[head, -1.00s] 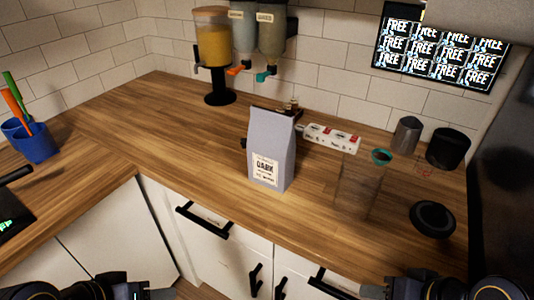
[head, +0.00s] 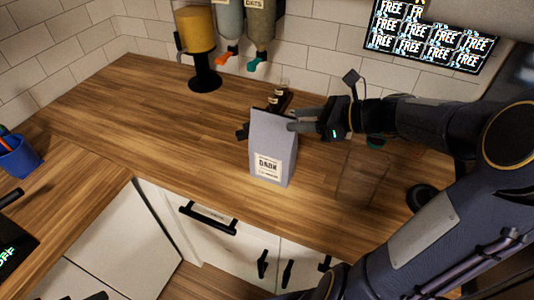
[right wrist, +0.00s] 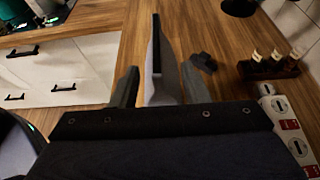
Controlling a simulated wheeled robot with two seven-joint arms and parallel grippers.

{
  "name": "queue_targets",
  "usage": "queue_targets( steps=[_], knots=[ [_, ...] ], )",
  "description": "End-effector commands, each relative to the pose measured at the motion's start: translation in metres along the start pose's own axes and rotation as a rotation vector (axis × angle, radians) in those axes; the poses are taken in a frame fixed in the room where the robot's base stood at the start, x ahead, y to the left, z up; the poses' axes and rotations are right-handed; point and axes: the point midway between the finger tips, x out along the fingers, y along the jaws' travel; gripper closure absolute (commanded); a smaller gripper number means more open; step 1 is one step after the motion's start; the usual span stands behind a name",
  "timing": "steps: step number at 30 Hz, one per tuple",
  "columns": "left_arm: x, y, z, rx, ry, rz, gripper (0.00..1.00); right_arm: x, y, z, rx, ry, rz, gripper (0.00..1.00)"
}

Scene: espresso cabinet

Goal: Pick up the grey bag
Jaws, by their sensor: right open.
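The grey bag (head: 271,147) stands upright on the wooden counter in the head view, with a white label low on its front. My right gripper (head: 294,124) is at the bag's upper right side, its arm reaching in from the right. In the right wrist view the bag (right wrist: 162,75) is seen edge-on, between the two spread fingers of the right gripper (right wrist: 160,88). Gaps show between the fingers and the bag, so the jaws are open. At the bottom left of the head view only a small dark part shows; my left gripper's jaws cannot be made out.
A clear container (head: 362,178) stands right of the bag, below my right arm. A dark rack with small bottles (head: 278,98) is just behind the bag. Dispensers (head: 197,35) stand at the back, and a blue cup (head: 17,158) at far left.

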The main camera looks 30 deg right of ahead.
Motion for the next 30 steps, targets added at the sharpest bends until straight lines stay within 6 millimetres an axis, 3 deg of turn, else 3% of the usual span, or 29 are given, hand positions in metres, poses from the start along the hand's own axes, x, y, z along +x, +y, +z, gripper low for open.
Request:
queue_targets(
  steps=[9, 18, 27, 30],
  knots=[
    [-0.007, 0.003, -0.004, 0.000, 0.000, 0.000, 0.48, 0.044, 0.003, 0.000, -0.001, 0.001, 0.004, 0.59],
    [-0.007, 0.003, -0.004, 0.000, 0.000, 0.000, 0.48, 0.049, 0.003, 0.000, -0.004, 0.002, 0.001, 0.60],
    [-0.007, 0.003, -0.004, 0.000, 0.000, 0.000, 0.48, 0.048, 0.003, 0.000, -0.004, 0.003, 0.001, 0.99],
    [-0.007, 0.003, -0.004, 0.000, 0.000, 0.000, 0.48, 0.048, 0.003, 0.000, -0.004, 0.003, 0.001, 1.00]
  ],
)
